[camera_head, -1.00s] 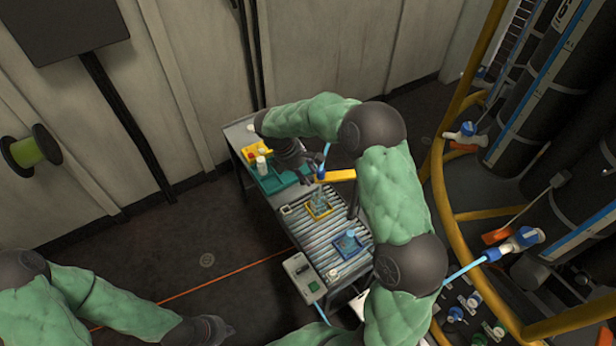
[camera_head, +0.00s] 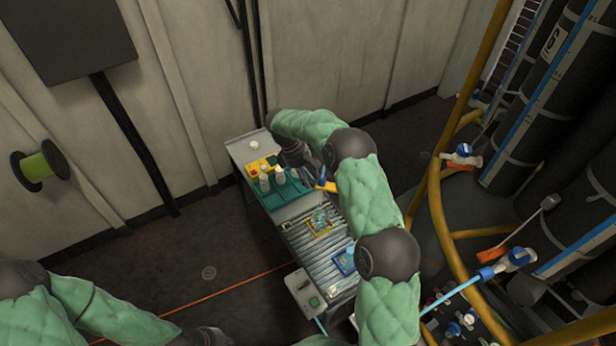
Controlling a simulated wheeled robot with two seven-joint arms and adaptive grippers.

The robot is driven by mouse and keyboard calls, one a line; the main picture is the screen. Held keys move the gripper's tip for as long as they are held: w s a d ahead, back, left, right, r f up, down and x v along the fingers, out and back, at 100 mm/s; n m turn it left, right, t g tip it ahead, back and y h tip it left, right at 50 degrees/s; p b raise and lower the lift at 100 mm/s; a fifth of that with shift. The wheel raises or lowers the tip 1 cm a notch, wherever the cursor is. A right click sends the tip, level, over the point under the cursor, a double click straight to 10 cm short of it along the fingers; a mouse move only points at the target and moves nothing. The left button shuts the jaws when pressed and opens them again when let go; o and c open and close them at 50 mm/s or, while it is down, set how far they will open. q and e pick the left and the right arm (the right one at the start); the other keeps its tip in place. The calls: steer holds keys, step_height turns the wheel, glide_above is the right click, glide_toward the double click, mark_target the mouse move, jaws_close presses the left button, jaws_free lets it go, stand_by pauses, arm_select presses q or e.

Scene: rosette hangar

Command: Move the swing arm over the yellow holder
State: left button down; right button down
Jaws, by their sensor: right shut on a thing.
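The swing arm (camera_head: 327,186) is a short yellow bar at the bench's right side, partly hidden behind my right arm. My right gripper (camera_head: 311,174) is at the bar's left end and shut on it; the fingertips are small and partly covered. The yellow holder (camera_head: 308,234) is a yellow-rimmed square on the rollers with a pale bluish item in it. It lies nearer the camera than the visible bar, which does not appear over it. My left gripper (camera_head: 214,336) is low in the picture, away from the bench, its fingers unclear.
A blue holder (camera_head: 338,267) sits on the roller conveyor (camera_head: 325,270). A teal tray (camera_head: 282,197) with white bottles and a yellow bin (camera_head: 252,168) stand at the bench's far end. A control box (camera_head: 303,290) is at the left edge. Yellow railing (camera_head: 436,205) runs on the right.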

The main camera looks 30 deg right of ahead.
steer(key=shift+s+a+f, duration=0.2)
steer(key=shift+f, duration=0.15)
steer(key=c, duration=0.9)
jaws_free()
steer(key=shift+w, duration=0.1)
steer(key=shift+r, duration=0.1)
steer(key=shift+d+r, duration=0.1)
steer(key=shift+r, duration=0.05)
steer(key=shift+w+r, duration=0.15)
steer(key=shift+r, duration=0.05)
steer(key=v, duration=1.1)
steer(key=shift+w+a+r, duration=0.1)
steer(key=shift+a, duration=0.1)
